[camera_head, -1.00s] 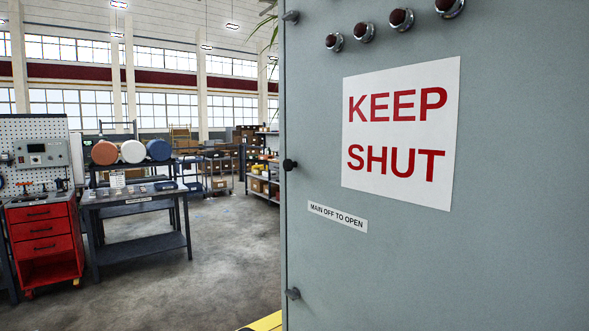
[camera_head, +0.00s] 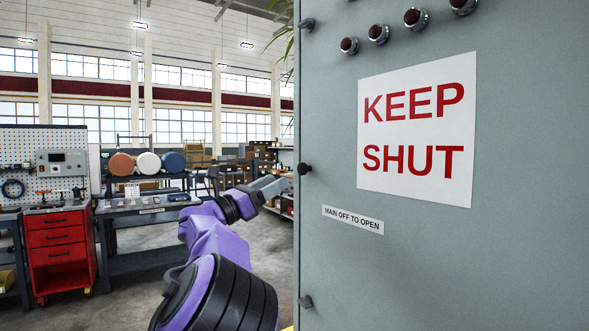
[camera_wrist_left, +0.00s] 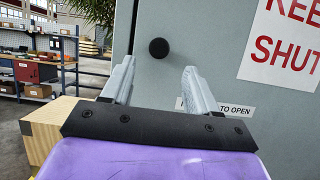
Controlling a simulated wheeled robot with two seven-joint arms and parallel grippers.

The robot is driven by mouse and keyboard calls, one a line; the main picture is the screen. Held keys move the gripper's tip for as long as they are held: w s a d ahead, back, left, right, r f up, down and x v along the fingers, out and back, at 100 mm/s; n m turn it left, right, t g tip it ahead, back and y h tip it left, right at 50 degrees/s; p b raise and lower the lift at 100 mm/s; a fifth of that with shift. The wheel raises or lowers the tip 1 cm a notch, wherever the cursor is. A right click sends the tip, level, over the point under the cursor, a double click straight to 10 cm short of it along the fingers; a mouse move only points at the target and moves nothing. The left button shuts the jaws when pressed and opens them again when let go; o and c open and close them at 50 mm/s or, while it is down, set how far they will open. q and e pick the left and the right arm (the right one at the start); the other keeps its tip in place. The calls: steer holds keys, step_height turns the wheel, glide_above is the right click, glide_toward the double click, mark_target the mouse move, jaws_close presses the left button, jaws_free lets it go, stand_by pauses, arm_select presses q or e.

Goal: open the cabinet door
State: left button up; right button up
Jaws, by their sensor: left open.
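The grey cabinet door (camera_head: 420,260) fills the right of the head view and looks closed. It bears a "KEEP SHUT" sign (camera_head: 418,128) and a "MAIN OFF TO OPEN" label (camera_head: 353,219). A small black knob (camera_head: 304,169) sits near its left edge. My left gripper (camera_head: 280,184) is open and empty just left of the knob, apart from it as far as I can see. In the left wrist view the knob (camera_wrist_left: 158,48) shows ahead, between and beyond the two grey fingers (camera_wrist_left: 158,80). My right gripper is not in view.
Red indicator lamps (camera_head: 416,18) run along the door's top. Two dark latches or hinges (camera_head: 305,302) sit on the left edge. A red drawer cart (camera_head: 60,240) and a workbench (camera_head: 150,206) stand further left. A wooden block (camera_wrist_left: 45,130) is low left in the wrist view.

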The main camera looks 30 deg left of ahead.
mark_target(300, 169)
arm_select(q)
steer(key=p+x, duration=0.4)
steer(key=x, duration=0.3)
steer(key=shift+r, duration=0.2)
steer(key=shift+w+d+f, duration=0.1)
steer(key=shift+w, duration=0.25)
steer(key=shift+f, duration=0.1)
jaws_close()
